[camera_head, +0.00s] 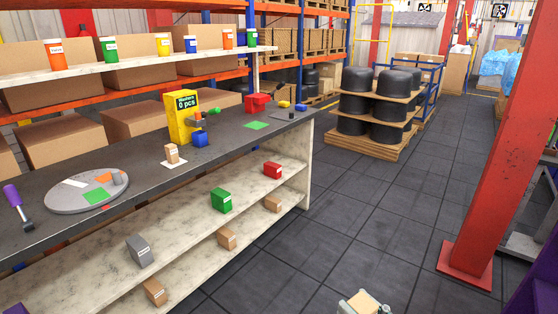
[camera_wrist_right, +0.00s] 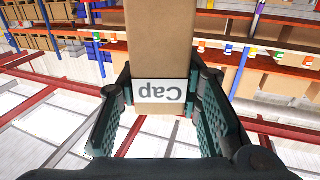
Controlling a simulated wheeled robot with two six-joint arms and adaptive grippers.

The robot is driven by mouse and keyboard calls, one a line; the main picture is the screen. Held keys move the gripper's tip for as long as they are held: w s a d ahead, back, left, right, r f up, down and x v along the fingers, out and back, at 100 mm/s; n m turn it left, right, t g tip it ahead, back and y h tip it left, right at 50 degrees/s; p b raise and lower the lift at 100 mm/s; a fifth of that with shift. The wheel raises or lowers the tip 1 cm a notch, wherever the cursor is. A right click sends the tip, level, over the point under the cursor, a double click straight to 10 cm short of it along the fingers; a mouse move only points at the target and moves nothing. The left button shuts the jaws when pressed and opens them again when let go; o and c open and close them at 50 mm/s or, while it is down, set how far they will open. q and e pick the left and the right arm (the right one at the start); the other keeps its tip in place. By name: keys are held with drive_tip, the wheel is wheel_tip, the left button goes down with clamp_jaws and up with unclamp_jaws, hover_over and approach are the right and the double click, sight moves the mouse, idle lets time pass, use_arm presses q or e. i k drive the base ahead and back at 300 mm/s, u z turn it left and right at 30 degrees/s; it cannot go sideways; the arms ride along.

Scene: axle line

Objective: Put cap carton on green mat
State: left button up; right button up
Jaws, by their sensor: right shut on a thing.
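The cap carton (camera_wrist_right: 161,45) is a tan box with a white label reading "Cap", upside down in the right wrist view. My right gripper (camera_wrist_right: 158,95) is shut on it, one dark green finger on each side. In the head view, a tan box top between pale parts, apparently the carton (camera_head: 364,302) in my right gripper, shows at the bottom edge, over the floor right of the bench. A green mat (camera_head: 256,125) lies flat and bare on the bench's far part. Another green patch (camera_head: 95,196) is on the round grey disc. My left gripper is out of view.
The dark bench (camera_head: 110,160) holds the grey disc (camera_head: 60,202), a yellow counter box (camera_head: 181,118), a small carton (camera_head: 172,153) on a white mat and a red bin (camera_head: 257,104). Boxes stand on its lower shelf. A red pillar (camera_head: 492,150) stands right; floor between is clear.

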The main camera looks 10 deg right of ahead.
sight(256, 124)
drive_tip(key=z, duration=0.65)
drive_tip(key=i, duration=2.7)
drive_tip(key=u, duration=1.45)
drive_tip(key=i, duration=0.7)
drive_tip(key=u, duration=0.75)
